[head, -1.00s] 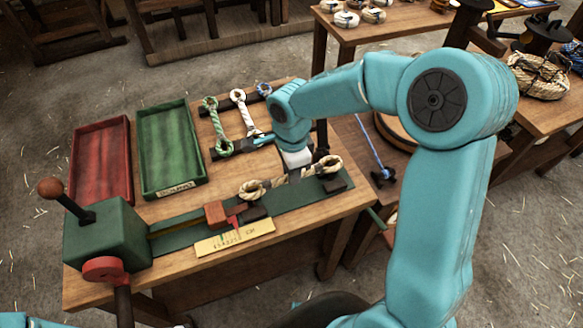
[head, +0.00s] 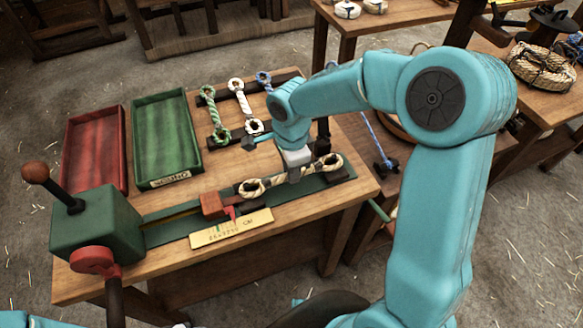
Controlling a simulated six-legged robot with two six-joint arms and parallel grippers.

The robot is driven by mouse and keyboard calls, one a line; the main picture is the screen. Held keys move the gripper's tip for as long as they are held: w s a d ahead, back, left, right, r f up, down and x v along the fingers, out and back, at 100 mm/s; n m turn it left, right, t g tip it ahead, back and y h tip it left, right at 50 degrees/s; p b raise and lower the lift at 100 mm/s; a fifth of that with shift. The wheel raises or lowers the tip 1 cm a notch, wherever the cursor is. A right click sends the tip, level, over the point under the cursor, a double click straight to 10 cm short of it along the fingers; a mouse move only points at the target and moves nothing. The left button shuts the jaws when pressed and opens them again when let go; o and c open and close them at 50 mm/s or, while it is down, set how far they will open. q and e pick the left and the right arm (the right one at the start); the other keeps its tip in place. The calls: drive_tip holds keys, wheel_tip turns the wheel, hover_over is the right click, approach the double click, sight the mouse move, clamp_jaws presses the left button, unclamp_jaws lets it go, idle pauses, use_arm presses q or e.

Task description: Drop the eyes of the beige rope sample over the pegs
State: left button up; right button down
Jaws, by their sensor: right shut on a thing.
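The beige rope sample (head: 272,184) lies lengthwise along the green bed of the test bench, with its left eye (head: 250,189) near the red block (head: 213,204) and its right eye (head: 331,162) near the dark block (head: 341,177) at the bed's right end. My right gripper (head: 294,175) is shut on the rope's middle between the eyes. I cannot make out the pegs, nor tell whether the eyes are around them. My left gripper is out of view; only a bit of that arm shows at the lower left.
A green tray (head: 198,158) and a red tray (head: 122,165) lie on the bench's left. Green (head: 213,113), white (head: 242,100) and blue (head: 264,79) rope samples lie behind on dark rails. A green box (head: 92,228) with a lever stands front left. A yellow card (head: 232,229) lies in front.

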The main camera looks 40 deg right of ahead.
drive_tip(key=shift+f+b, duration=0.4)
drive_tip(key=c, duration=0.9)
unclamp_jaws()
drive_tip(key=shift+r, duration=0.1)
drive_tip(key=shift+r+p, duration=2.35)
drive_tip(key=shift+r, duration=1.15)
